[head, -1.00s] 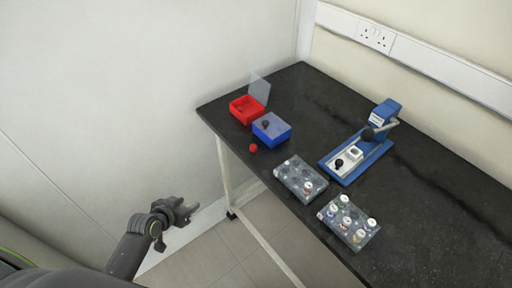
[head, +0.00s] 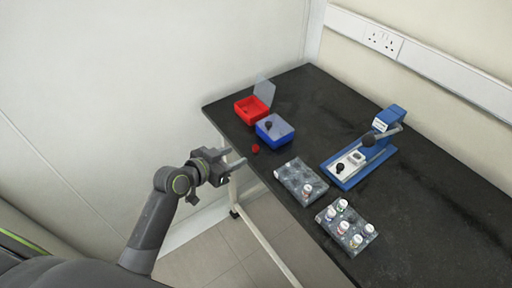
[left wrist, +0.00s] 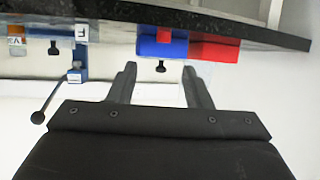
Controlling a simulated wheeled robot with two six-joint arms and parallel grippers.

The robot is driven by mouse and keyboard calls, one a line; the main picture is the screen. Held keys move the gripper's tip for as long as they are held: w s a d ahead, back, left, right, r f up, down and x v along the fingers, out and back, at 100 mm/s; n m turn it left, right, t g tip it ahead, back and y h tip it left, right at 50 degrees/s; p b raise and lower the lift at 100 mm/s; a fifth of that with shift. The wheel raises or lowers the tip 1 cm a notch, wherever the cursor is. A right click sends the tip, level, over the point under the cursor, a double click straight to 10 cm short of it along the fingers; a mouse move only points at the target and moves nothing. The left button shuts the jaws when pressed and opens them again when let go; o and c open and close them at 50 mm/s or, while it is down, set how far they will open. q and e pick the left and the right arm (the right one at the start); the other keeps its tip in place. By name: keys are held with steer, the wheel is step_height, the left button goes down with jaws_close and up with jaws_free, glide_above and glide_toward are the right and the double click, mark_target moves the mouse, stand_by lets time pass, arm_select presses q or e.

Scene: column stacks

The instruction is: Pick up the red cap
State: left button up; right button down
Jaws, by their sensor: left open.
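The small red cap (head: 255,148) lies on the black table near its left edge, in front of the blue box (head: 283,134). In the left wrist view, where the scene appears upside down, a small red shape that looks like the cap (left wrist: 164,34) shows against the blue box. My left gripper (head: 233,159) is open and empty, just off the table's left edge and apart from the cap. Its two fingers also show in the left wrist view (left wrist: 159,67). My right gripper is not in view.
A red box (head: 246,116) with a raised clear lid stands behind the blue box. Two clear racks (head: 291,176) (head: 330,238) with vials stand along the near edge. A blue press-like device (head: 340,183) stands toward the wall. The right part of the table is clear.

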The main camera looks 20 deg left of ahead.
mark_target(255, 147)
arm_select(q)
steer(key=shift+a+f+p+x, duration=0.1)
steer(key=shift+p+x, duration=0.15)
steer(key=shift+x, duration=2.15)
steer(key=shift+a+f+p+x, duration=0.1)
steer(key=shift+p+x, duration=0.1)
steer(key=shift+x, duration=2.2)
steer(key=shift+c, duration=0.5)
jaws_close()
